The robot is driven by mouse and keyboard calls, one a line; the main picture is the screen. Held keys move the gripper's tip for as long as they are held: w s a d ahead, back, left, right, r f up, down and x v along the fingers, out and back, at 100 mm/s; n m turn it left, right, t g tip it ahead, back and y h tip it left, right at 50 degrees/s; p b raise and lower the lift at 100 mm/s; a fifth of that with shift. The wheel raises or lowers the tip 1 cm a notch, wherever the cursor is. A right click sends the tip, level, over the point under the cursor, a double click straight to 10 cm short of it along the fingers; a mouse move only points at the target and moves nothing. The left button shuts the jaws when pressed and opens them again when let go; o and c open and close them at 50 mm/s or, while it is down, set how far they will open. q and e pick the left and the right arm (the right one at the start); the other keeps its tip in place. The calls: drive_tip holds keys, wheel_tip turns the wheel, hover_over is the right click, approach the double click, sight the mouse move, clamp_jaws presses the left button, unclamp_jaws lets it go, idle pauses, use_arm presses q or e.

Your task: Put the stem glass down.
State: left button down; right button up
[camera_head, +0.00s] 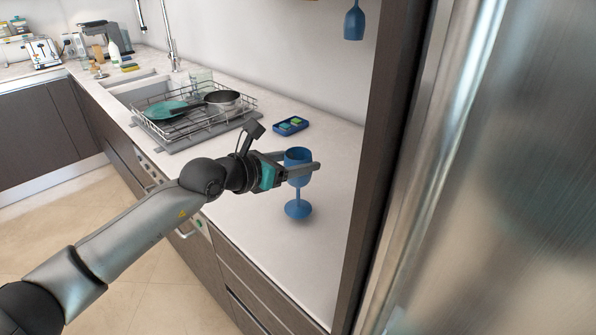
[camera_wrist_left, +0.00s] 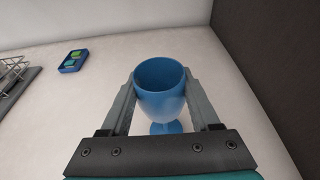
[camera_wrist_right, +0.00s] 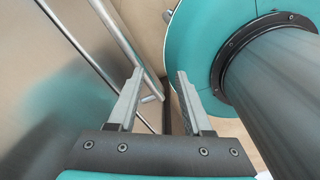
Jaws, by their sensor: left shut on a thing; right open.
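The blue stem glass (camera_head: 298,209) is upright over the right end of the white counter (camera_head: 262,215). My left gripper (camera_head: 303,170) is shut on its bowl from the sides. In the left wrist view the glass (camera_wrist_left: 161,88) sits between the two fingers of the left gripper (camera_wrist_left: 161,92), with its open rim up and its foot partly hidden below the bowl. I cannot tell for sure whether the foot touches the counter. My right gripper (camera_wrist_right: 158,92) shows only in the right wrist view, open and empty.
A wire dish rack (camera_head: 190,122) with a pan stands left of the glass. A small blue tray (camera_head: 290,126) lies behind it. A dark tall panel (camera_head: 375,165) bounds the counter on the right. Another blue glass (camera_head: 354,22) hangs upside down above. Bare counter surrounds the held glass.

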use_arm(q)
drive_tip(key=shift+f, duration=1.1)
drive_tip(key=shift+c, duration=0.6)
unclamp_jaws()
drive_tip(key=shift+r, duration=0.2)
drive_tip(key=p+v, duration=0.1)
drive_tip(key=v, duration=1.1)
